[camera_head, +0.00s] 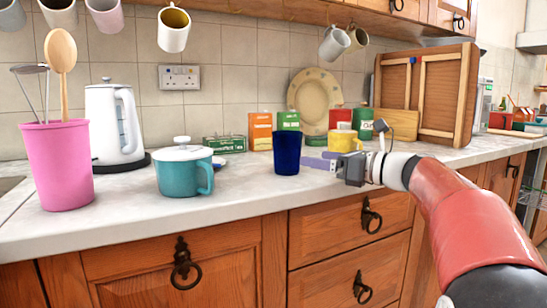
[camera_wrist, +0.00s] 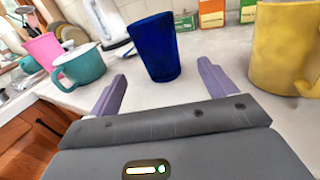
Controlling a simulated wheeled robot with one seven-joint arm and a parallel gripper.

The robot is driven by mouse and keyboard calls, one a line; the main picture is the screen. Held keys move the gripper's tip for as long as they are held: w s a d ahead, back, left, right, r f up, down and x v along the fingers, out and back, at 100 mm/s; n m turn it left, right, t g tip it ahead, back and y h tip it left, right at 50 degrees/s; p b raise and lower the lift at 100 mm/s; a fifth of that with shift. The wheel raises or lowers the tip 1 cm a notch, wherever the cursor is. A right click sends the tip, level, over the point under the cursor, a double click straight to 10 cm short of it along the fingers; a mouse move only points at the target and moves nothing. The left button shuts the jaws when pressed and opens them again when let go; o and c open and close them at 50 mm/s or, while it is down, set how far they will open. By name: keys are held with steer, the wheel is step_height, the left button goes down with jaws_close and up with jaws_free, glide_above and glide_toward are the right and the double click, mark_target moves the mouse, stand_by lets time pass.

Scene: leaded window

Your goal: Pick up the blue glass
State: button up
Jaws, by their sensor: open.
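The blue glass (camera_head: 287,153) stands upright on the light countertop, in the middle of the head view. In the wrist view the blue glass (camera_wrist: 154,46) stands ahead of my gripper, roughly centred in the gap between the two fingers. My gripper (camera_head: 318,160) reaches in from the right, with its purple fingers just right of the glass. In the wrist view my gripper (camera_wrist: 160,85) is open and holds nothing. From the head view I cannot tell whether a finger touches the glass.
A teal lidded pot (camera_head: 183,172) and a pink utensil holder (camera_head: 59,165) stand to the left. A yellow mug (camera_head: 344,141) stands close to my gripper, with boxes (camera_head: 261,131) behind the glass. The counter in front of the glass (camera_head: 250,190) is clear.

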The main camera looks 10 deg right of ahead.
mark_target(282, 151)
steer(key=x, duration=1.1)
steer(key=shift+a+p, duration=0.2)
steer(key=shift+p, duration=0.2)
steer(key=c, duration=1.2)
steer(key=shift+r, duration=0.15)
steer(key=shift+r+p, duration=2.75)
steer(key=shift+r, duration=7)
